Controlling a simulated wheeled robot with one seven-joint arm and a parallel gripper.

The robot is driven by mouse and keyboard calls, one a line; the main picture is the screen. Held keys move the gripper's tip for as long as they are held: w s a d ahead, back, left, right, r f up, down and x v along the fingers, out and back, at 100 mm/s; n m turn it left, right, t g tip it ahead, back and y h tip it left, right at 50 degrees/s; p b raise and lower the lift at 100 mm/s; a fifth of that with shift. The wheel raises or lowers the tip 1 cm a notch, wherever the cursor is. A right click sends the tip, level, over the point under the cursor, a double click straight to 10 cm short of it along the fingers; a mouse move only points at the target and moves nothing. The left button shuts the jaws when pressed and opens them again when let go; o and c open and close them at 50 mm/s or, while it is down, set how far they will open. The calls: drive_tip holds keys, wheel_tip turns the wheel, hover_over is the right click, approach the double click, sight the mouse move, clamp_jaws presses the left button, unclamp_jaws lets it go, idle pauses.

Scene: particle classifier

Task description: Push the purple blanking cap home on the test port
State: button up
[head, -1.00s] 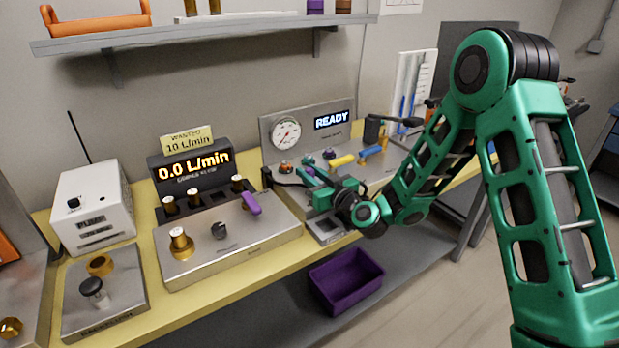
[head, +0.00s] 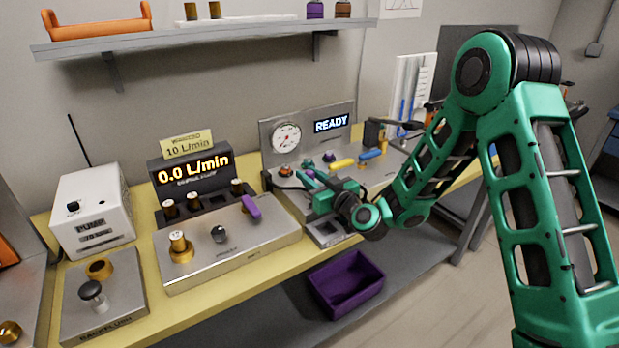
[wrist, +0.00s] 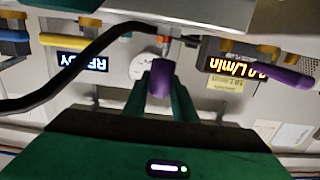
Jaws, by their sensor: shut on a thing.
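My gripper (head: 308,178) is over the front left of the panel with the READY display. In the wrist view my gripper (wrist: 161,82) is shut on the purple cap (wrist: 161,75), which sits between its two green fingers. A small orange-tipped fitting (wrist: 163,39) shows just beyond the cap in that view. I cannot tell whether the cap touches it or whether it is the test port. In the head view the fingers mostly hide the held cap. An orange-topped knob (head: 286,171) stands just left of the fingertips.
A dial gauge (head: 286,137) and READY display (head: 331,121) stand behind. Yellow (head: 342,163) and blue (head: 370,154) handles lie right of the fingers. A purple lever (head: 251,207) is on the flow unit at left. A black hose (wrist: 75,66) crosses the wrist view. A purple bin (head: 347,297) sits below.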

drive_tip(key=shift+f, duration=1.05)
idle(0.6)
drive_tip(key=o, duration=1.1)
drive_tip(key=shift+v, duration=2.5)
drive_tip(key=shift+s+d+f, duration=0.1)
drive_tip(key=shift+s+d, duration=0.35)
drive_tip(key=shift+s, duration=0.05)
drive_tip(key=shift+v, duration=0.85)
drive_tip(key=shift+s+d+f, duration=0.1)
drive_tip(key=shift+s+d, duration=0.15)
drive_tip(key=shift+s, duration=0.15)
drive_tip(key=shift+s+d+r, duration=0.35)
drive_tip(key=shift+s+d, duration=0.05)
drive_tip(key=shift+s, duration=0.15)
drive_tip(key=shift+c, duration=0.3)
